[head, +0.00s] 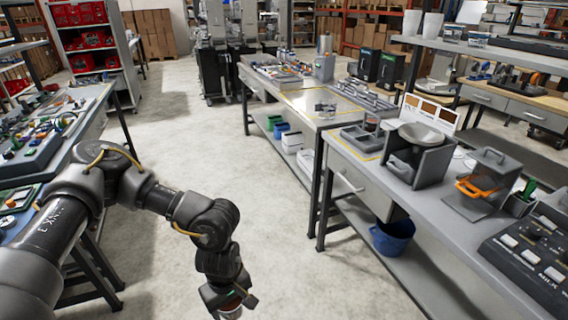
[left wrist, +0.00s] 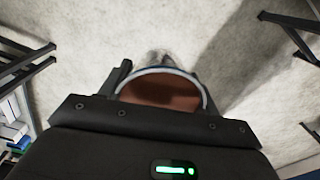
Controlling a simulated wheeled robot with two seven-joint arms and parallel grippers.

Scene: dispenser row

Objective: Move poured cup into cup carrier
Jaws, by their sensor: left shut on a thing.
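My left gripper (head: 232,301) hangs over the open floor at the bottom of the head view, shut on a cup (head: 231,311). In the left wrist view the cup (left wrist: 160,91) shows its pale rim and reddish-brown contents between the fingers; its lower part is hidden. A grey tray (head: 362,139) with a small dark reddish item lies on the right-hand bench. I cannot tell for sure which item is the cup carrier. My right gripper is in neither view.
The right bench (head: 345,160) holds a grey dispenser with a white bowl (head: 421,134), a grey stand with an orange part (head: 477,188) and a control panel (head: 535,250). A blue bucket (head: 392,237) sits below. A cluttered bench (head: 92,112) stands left. The floor between is clear.

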